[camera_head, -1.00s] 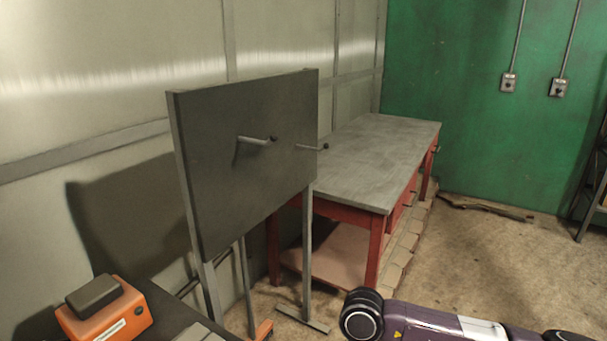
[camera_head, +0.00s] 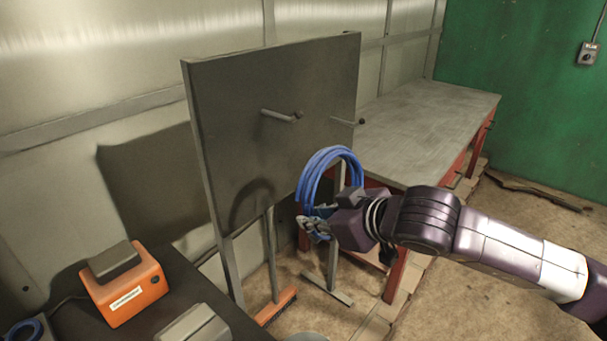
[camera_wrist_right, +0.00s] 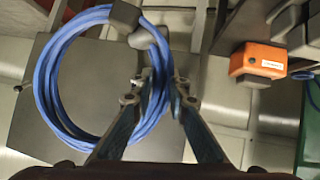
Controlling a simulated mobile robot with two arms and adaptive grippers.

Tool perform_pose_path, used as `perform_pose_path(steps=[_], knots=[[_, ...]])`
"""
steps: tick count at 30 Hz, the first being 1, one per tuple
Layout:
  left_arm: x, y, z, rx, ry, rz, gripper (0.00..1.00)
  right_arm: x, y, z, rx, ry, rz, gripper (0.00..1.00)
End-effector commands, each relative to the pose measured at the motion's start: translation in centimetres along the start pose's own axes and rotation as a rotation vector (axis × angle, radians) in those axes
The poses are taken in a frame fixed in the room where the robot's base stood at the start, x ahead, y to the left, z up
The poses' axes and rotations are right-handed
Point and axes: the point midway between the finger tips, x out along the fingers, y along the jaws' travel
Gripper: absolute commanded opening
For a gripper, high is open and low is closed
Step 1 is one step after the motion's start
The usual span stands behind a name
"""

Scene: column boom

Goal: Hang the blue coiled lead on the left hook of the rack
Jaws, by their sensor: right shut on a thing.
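The blue coiled lead (camera_head: 326,163) is held in the air by my right gripper (camera_head: 318,222), in front of the rack's dark panel. In the right wrist view the gripper (camera_wrist_right: 160,95) is shut on one side of the coil (camera_wrist_right: 48,92), and the loop spreads to the left. The rack (camera_head: 225,120) is an upright grey panel on legs with two pegs. The left hook (camera_head: 280,115) sticks out near the panel's middle, above and left of the coil, apart from it. The right hook (camera_head: 346,122) is at the panel's right edge. My left gripper is out of view.
A dark table (camera_head: 80,325) at the lower left bears an orange box (camera_head: 133,295); another blue coil (camera_head: 25,328) lies at its edge. A red workbench with a grey top (camera_head: 420,130) stands behind the rack. Open floor lies at the right.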

Motion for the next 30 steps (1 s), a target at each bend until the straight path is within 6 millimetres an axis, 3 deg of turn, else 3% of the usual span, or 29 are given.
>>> perform_pose_path(steps=[1, 3, 9, 17, 30], knots=[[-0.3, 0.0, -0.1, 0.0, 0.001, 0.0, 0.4, -0.8, 0.4, -2.2, -0.015, 0.058, -0.013, 0.0], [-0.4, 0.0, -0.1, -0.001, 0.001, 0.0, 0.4, -1.5, 0.5, -4.4, -0.028, 0.115, -0.037, 0.0], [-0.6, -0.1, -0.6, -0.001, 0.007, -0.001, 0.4, -3.0, 0.5, -7.8, -0.044, 0.2, -0.074, 0.0], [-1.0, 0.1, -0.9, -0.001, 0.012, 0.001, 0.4, -2.7, 0.3, -8.8, -0.045, 0.214, -0.082, 0.0], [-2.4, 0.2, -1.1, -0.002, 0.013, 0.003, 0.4, -0.5, 0.0, -9.9, -0.043, 0.211, -0.082, 0.0]])
